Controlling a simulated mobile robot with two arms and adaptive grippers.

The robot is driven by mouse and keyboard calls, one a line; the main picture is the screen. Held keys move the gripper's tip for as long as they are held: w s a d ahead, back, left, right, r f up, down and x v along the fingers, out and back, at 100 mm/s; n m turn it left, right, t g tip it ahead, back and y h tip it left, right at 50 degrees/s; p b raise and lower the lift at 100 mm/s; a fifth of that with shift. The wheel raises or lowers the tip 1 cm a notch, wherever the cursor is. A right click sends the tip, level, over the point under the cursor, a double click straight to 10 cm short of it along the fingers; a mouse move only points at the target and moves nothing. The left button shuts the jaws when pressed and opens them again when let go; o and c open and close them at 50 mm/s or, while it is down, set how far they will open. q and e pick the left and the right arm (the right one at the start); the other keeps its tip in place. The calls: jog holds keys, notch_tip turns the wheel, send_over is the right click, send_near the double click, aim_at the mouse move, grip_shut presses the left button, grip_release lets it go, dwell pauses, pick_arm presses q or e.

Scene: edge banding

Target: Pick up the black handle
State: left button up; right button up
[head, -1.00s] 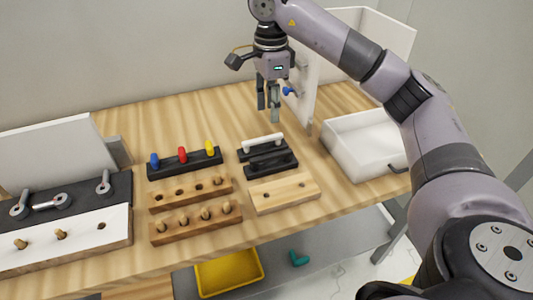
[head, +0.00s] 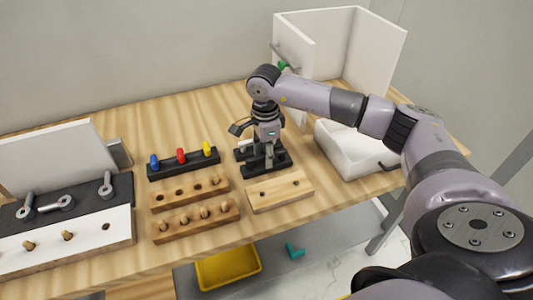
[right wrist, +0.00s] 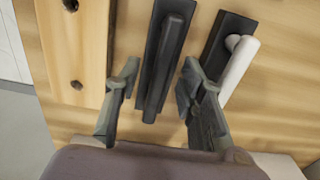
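The black handle (right wrist: 162,62) sits on a dark base plate on the table. My right gripper (right wrist: 157,85) is open, with one finger on each side of the black handle and gaps between fingers and handle. In the head view my right gripper (head: 262,160) is low over the dark plates and hides most of the black handle. A white handle (right wrist: 238,66) on another dark plate lies just beyond the right-hand finger in the wrist view. My left gripper is not in view.
A wooden block with two holes (head: 280,191) lies in front of the handle plates. A dark rack with coloured pegs (head: 183,163) and wooden peg blocks (head: 195,221) stand to the left. A white tray (head: 350,157) stands to the right, before a white cabinet (head: 350,48).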

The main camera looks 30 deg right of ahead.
jog(key=shift+f, duration=0.35)
jog(key=shift+c, duration=0.3)
grip_shut()
